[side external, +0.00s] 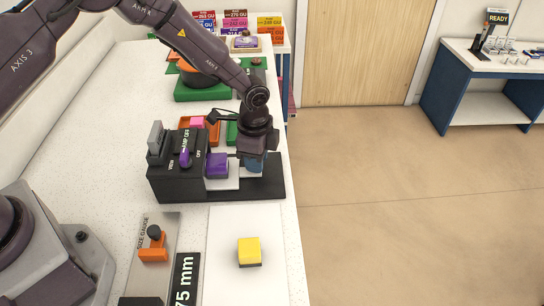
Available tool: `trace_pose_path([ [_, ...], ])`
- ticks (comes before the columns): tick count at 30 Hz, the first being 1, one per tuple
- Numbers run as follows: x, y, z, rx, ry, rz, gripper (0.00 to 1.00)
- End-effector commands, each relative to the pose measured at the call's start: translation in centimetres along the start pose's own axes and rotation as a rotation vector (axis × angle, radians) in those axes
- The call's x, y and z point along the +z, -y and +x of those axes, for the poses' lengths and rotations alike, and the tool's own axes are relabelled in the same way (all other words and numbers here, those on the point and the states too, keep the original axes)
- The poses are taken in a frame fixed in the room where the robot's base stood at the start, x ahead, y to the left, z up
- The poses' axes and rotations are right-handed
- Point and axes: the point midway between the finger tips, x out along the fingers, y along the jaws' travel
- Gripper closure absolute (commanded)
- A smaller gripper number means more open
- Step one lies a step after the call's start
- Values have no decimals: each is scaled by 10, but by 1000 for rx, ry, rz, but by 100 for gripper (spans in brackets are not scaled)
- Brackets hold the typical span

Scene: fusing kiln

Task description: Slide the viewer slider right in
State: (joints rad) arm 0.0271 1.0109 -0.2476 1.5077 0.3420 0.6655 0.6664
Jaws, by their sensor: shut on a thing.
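A purple block (217,165) sits against the box's right side. A pale plate (226,184), which looks like part of the slider, lies on the base beside it. My gripper (256,158) points down over the base, right of the purple block. It is shut on a blue piece (256,166), mostly hidden by the fingers. How far the slider reaches into the box cannot be told.
A size gauge with an orange block (153,248) and a white board with a yellow block (249,250) lie in front. Orange and green trays (205,90) stand behind. The bench's right edge is close to the black base.

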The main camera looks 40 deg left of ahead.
Motion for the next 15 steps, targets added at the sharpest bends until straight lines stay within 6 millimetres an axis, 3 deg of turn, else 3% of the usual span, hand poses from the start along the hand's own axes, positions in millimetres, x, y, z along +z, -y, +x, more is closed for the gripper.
trace_pose_path([
  [6,29,-9,-1,-1,1,-2,100],
  [15,32,-10,-1,-1,1,-1,100],
])
